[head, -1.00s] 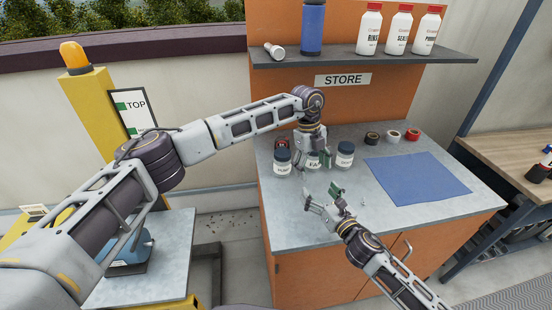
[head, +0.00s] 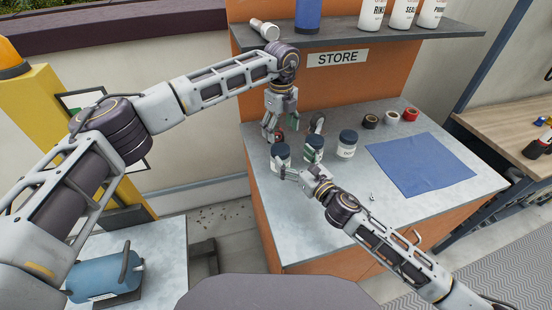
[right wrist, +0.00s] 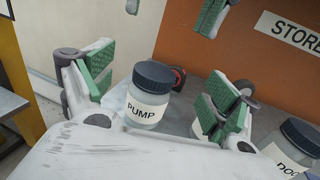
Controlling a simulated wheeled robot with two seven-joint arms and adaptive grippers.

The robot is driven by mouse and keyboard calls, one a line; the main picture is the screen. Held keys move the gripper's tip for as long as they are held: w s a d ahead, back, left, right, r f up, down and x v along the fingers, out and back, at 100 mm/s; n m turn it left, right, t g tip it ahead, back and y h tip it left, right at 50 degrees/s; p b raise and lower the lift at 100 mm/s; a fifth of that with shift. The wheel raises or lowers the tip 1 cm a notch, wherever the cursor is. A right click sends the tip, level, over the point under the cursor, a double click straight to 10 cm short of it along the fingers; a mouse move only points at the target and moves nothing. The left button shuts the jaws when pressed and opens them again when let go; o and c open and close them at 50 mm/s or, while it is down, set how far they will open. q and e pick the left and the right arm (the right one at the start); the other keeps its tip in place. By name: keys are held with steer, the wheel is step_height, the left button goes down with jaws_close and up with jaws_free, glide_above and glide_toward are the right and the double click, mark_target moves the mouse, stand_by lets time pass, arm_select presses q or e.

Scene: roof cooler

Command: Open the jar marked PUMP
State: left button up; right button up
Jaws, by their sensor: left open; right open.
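The jar marked PUMP (right wrist: 148,108), clear with a dark lid, stands upright on the counter; its label reads in the right wrist view. In the head view it is the leftmost of three jars (head: 281,157). My right gripper (head: 295,164) is open, low in front of the jars, with one finger on each side of the PUMP jar in its wrist view (right wrist: 158,90). I cannot tell whether the fingers touch it. My left gripper (head: 271,132) is open, pointing down just above and behind the PUMP jar; its fingertips show at the top of the right wrist view.
The middle jar (head: 314,146) is partly hidden by a right finger. A third jar (head: 347,146) stands to its right. Tape rolls (head: 391,118) and a blue mat (head: 420,165) lie further right. A shelf (head: 370,45) with bottles overhangs the back.

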arm_select(q)
steer(key=shift+s+d+r, duration=0.1)
steer(key=shift+s+r, duration=0.1)
arm_select(e)
steer(key=shift+s+d+r, duration=0.1)
steer(key=shift+s, duration=0.05)
arm_select(q)
steer(key=shift+w+f, duration=0.1)
arm_select(e)
steer(key=shift+f, duration=4.1)
steer(key=shift+w+a+r, duration=0.15)
steer(key=shift+w+a, duration=0.05)
steer(key=shift+w, duration=0.1)
steer(key=shift+x, duration=3.45)
